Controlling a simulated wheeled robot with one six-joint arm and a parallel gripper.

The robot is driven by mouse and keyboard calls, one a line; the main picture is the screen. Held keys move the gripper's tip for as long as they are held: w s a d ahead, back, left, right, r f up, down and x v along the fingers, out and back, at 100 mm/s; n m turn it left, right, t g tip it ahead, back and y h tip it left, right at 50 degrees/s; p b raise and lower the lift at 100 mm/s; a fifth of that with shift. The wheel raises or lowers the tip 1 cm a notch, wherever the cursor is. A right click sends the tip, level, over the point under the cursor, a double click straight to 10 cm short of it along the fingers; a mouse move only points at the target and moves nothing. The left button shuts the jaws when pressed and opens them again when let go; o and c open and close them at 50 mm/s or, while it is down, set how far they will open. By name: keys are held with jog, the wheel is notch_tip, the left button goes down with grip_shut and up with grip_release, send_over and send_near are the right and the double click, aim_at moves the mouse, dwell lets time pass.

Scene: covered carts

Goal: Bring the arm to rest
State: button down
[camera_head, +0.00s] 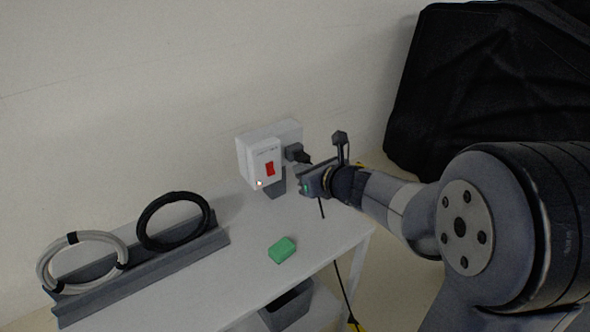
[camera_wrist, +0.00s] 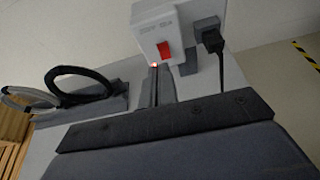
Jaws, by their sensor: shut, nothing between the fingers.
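My arm reaches in from the right in the head view, and my gripper (camera_head: 302,180) is just in front of a white switch box (camera_head: 258,163) on the wall. In the wrist view my gripper's fingers (camera_wrist: 157,80) are together, with nothing seen between them. The switch box (camera_wrist: 160,20) has a red rocker switch (camera_wrist: 163,49) and a small lit lamp below it. The fingertips point towards the area below the lamp; I cannot tell whether they touch the box.
A black plug (camera_head: 295,153) with a cable is beside the box. A white cart top (camera_head: 235,262) carries a green block (camera_head: 282,250) and a grey rack (camera_head: 150,268) with a black cable coil (camera_head: 148,222) and a grey one (camera_head: 45,265). A black cover (camera_head: 460,80) stands at right.

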jog(key=shift+s+d+r, duration=0.15)
jog(key=shift+s+r, duration=0.05)
jog(key=shift+s, duration=0.05)
